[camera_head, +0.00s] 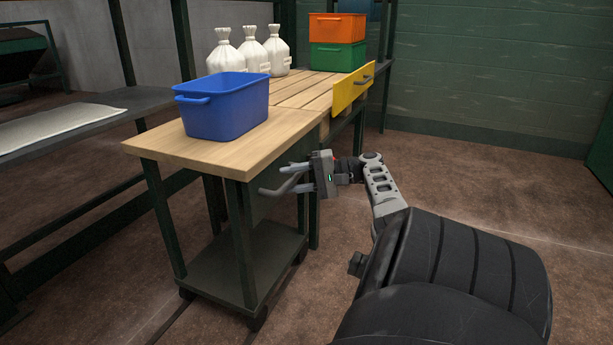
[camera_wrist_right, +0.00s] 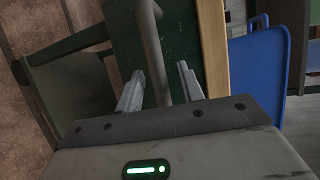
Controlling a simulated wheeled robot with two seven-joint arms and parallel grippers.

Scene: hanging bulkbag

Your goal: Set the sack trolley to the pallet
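The sack trolley (camera_head: 150,148) has a pale wooden top, a dark green frame, a lower shelf and casters. Its far edge appears to meet the slatted wooden pallet (camera_head: 310,92) behind; I cannot tell whether they touch. A grey bar handle (camera_head: 272,192) sticks out from the trolley's right side. My right gripper (camera_head: 292,178) is at this handle. In the right wrist view, the handle (camera_wrist_right: 150,42) runs between the two spread fingers (camera_wrist_right: 160,88), with a visible gap on one side. My left gripper is not in view.
A blue bin (camera_head: 225,115) stands on the trolley top. White sacks (camera_head: 252,55) stand behind it. Orange (camera_head: 337,28) and green (camera_head: 337,57) crates are stacked at the back. A yellow panel (camera_head: 352,87) is at the pallet's right. A dark bench (camera_head: 75,120) is left. Floor at right is clear.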

